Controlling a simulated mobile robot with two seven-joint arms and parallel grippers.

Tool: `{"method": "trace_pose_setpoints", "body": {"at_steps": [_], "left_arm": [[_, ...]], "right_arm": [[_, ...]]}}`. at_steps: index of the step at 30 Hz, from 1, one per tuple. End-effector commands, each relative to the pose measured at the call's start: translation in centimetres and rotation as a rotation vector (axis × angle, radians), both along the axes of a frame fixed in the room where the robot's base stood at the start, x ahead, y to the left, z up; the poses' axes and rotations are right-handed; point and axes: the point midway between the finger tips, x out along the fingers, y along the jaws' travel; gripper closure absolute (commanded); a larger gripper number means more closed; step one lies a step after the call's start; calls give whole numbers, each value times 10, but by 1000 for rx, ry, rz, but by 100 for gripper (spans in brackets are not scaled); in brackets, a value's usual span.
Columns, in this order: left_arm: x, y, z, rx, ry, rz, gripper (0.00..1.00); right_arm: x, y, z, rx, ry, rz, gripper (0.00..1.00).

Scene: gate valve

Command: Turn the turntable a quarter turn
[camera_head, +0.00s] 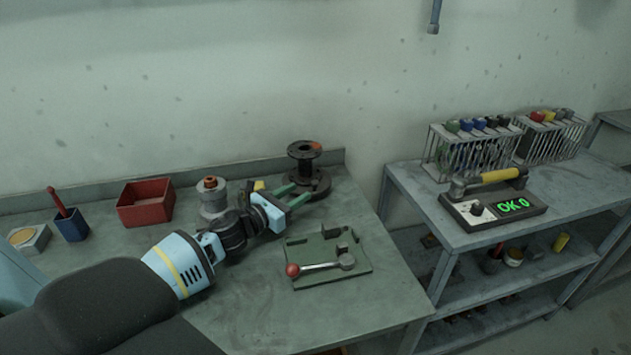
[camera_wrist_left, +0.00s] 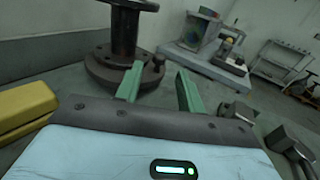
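The turntable (camera_head: 318,190) is a dark round base at the back of the bench, near the wall. A dark flanged, spool-shaped body (camera_head: 304,160) stands upright on it. In the left wrist view the turntable (camera_wrist_left: 105,72) is ahead and left, with a small dark peg (camera_wrist_left: 153,68) at its right edge. My left gripper (camera_head: 293,194) is at the front left of the turntable. Its two green fingers (camera_wrist_left: 158,82) are apart with nothing seen held between them. The peg appears beyond the gap; I cannot tell whether a finger touches the base. My right gripper is not in view.
A green plate fixture with a red-knobbed lever (camera_head: 320,268) lies right of my gripper. A grey cylindrical part (camera_head: 211,197) and a red bin (camera_head: 146,203) stand to the left. A yellow block (camera_wrist_left: 25,105) is close by. The front bench area is clear.

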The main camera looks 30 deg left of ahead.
Motion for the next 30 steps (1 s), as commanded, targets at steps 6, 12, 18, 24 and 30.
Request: {"method": "trace_pose_setpoints", "body": {"at_steps": [6, 12, 18, 24, 30], "left_arm": [[26, -4, 3, -1, -5, 1, 62], [50, -9, 3, -1, -4, 0, 62], [67, -11, 2, 0, -2, 1, 62], [72, -13, 1, 1, -1, -1, 62], [72, -13, 1, 1, -1, -1, 62]], "right_arm": [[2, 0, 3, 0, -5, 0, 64], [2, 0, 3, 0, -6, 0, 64], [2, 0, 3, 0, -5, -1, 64], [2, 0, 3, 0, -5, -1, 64], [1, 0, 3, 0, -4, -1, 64]]}}
